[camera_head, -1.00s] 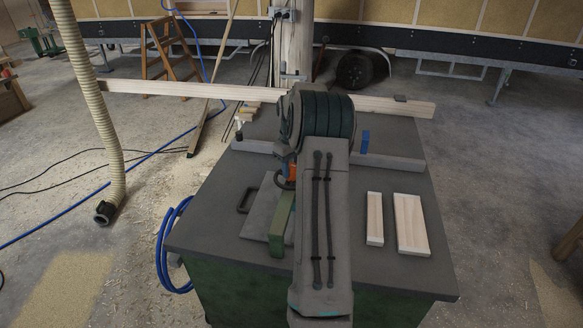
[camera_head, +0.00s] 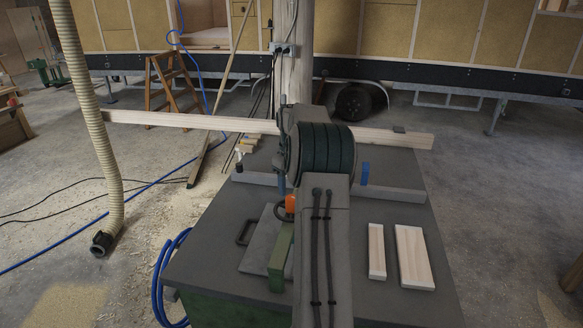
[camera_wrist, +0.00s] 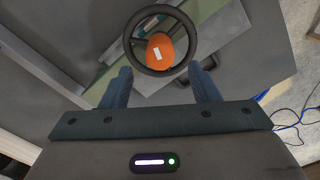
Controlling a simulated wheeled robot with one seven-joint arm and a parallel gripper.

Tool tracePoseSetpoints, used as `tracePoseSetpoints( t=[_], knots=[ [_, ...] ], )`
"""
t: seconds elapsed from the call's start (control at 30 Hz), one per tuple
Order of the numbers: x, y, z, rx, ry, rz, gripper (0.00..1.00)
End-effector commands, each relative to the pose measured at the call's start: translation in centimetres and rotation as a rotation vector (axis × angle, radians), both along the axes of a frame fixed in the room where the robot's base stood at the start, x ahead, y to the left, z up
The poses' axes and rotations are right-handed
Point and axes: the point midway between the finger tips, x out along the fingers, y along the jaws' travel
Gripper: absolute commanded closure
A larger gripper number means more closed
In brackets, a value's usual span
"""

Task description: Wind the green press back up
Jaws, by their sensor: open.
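The green press (camera_head: 281,258) stands on the dark workbench, partly hidden by my arm in the head view. Its black handwheel (camera_wrist: 160,73) is a ring around an orange part (camera_wrist: 167,50) with a small white label. The orange part also shows in the head view (camera_head: 290,203). The press's green body (camera_wrist: 190,18) lies behind the wheel in the wrist view. My gripper (camera_wrist: 160,70) is open, with one blue-grey finger on each side of the wheel's lower rim in the picture. Nothing is held. I cannot tell whether a finger touches the rim.
The workbench (camera_head: 215,262) carries two pale boards (camera_head: 412,258) on the right and a dark handle (camera_head: 245,232) left of the press. A long beam (camera_head: 190,120) crosses behind. A hose (camera_head: 100,150) hangs at left.

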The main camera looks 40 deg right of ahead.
Motion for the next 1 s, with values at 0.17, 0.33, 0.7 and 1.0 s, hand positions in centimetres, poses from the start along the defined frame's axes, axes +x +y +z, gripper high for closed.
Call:
tracePoseSetpoints(
  t=[0.17, 0.33, 0.7, 1.0],
  knots=[
    [0.1, 0.0, 4.1, -0.002, -0.004, -0.001, 0.45],
    [0.1, -0.1, 6.6, -0.002, -0.003, 0.0, 0.45],
    [0.0, 0.0, 7.7, 0.0, -0.001, 0.0, 0.45],
    [0.0, 0.0, 7.7, 0.0, -0.001, 0.0, 0.45]
  ],
)
